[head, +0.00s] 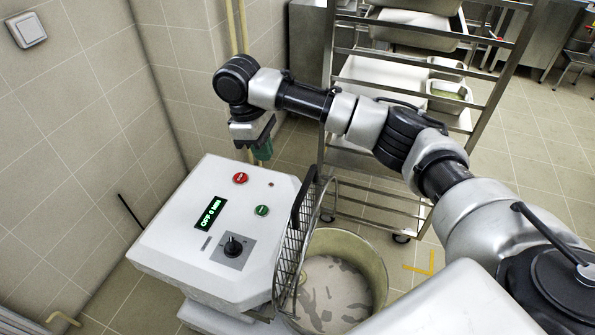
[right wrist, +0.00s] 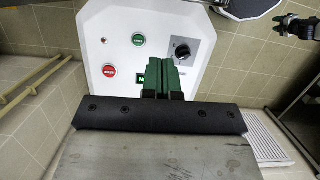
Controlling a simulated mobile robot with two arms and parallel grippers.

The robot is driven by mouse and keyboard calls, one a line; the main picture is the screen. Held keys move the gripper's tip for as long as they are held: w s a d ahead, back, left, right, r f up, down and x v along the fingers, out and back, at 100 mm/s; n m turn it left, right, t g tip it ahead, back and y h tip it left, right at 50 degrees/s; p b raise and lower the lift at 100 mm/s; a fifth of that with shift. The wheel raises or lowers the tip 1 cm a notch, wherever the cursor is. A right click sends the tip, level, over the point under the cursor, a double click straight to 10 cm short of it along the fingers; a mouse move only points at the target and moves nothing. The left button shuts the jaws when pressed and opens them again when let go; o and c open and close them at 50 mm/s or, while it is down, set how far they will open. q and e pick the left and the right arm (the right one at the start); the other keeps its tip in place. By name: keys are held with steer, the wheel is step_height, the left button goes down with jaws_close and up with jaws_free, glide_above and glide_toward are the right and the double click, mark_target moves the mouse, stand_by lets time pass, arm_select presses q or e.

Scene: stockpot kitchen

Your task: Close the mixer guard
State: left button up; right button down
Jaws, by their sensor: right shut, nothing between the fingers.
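The mixer (head: 170,235) has a white housing with a control panel, and its display reads "OFF 0 MIN". Its wire guard (head: 292,250) stands steeply raised between the housing and the bowl (head: 378,265). The bowl is uncovered, with grey patches inside. My right gripper (head: 263,152) is shut and empty, beyond the housing's far edge and apart from the guard. Its green fingers (right wrist: 163,80) show over the panel in the right wrist view. A dark part at that view's top right may be my left gripper (right wrist: 300,25); its jaws are unclear.
A metal rack (head: 325,100) with trays and pans stands behind the bowl. A tiled wall (head: 90,100) closes the left side. Pale vertical pipes (head: 236,25) run down behind the mixer. My right arm spans above the bowl. Tiled floor is free at the right.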

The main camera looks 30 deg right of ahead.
step_height(320, 180, up, 4)
steer(key=w+d, duration=0.1)
steer(key=d, duration=0.2)
steer(key=shift+m, duration=0.3)
steer(key=shift+s+d+f+p, duration=0.3)
steer(key=shift+s+d+f, duration=0.4)
steer(key=shift+f, duration=1.2)
steer(key=shift+s+d+f+p, duration=0.3)
steer(key=shift+s+d+f, duration=0.35)
steer(key=shift+f, duration=1.2)
steer(key=shift+s+d+f+p, duration=0.4)
steer(key=shift+s+f, duration=0.45)
steer(key=shift+f, duration=1.05)
steer(key=shift+d, duration=0.15)
